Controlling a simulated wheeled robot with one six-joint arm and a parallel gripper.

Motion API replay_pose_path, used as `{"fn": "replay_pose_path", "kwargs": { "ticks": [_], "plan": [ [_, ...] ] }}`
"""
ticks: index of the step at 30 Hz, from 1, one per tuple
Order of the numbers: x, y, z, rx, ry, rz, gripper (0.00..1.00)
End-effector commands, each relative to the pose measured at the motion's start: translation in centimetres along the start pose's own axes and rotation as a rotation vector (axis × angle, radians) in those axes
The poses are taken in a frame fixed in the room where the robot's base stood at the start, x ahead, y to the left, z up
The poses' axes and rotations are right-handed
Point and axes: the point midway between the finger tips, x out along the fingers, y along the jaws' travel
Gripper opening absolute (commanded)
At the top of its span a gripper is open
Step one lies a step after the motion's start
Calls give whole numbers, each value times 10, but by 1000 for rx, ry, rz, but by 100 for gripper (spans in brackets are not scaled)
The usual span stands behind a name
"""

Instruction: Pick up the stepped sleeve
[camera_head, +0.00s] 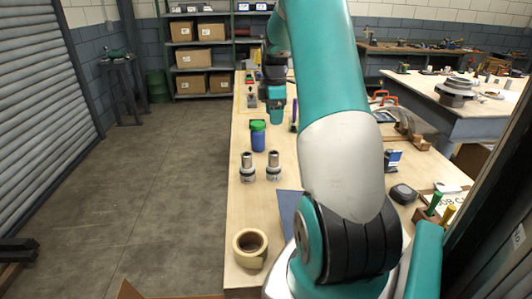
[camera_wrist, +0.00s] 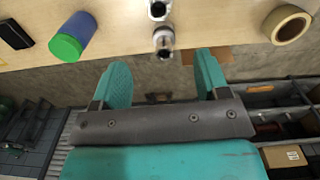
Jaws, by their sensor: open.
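Two look-alike stepped metal cylinders stand upright side by side near the table's left edge in the head view: a left stepped sleeve (camera_head: 246,168) and a right one (camera_head: 273,168). Each has a narrow silver top over a wider, banded base; I cannot tell which one the task names. In the wrist view one (camera_wrist: 163,41) shows just beyond the fingers, and the other (camera_wrist: 158,9) is cut by the top edge. My gripper (camera_wrist: 164,78) is open, with nothing between its teal fingers. The near cylinder lies in line with the gap, apart from the fingers.
A blue jar with a green lid (camera_head: 258,136) stands behind the cylinders. A tape roll (camera_head: 250,247) lies in front of them. The wooden table (camera_head: 236,205) drops off to the floor at left. A dark blue flat item (camera_head: 289,206) lies at right, partly behind my arm.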

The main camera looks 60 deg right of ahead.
Motion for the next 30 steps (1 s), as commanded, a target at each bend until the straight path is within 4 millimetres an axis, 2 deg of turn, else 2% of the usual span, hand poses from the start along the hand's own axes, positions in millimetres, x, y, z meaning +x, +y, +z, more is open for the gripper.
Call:
{"fn": "replay_pose_path", "kwargs": {
  "ticks": [5,15,18,25,30],
  "plan": [
    [27,0,2,-10,-1,-8,68],
    [100,0,3,-8,-1,-5,68],
    [112,1,3,-7,-1,-2,68],
    [127,1,4,-5,-1,-4,68],
    [152,0,6,-5,-1,-5,68]
  ]
}}
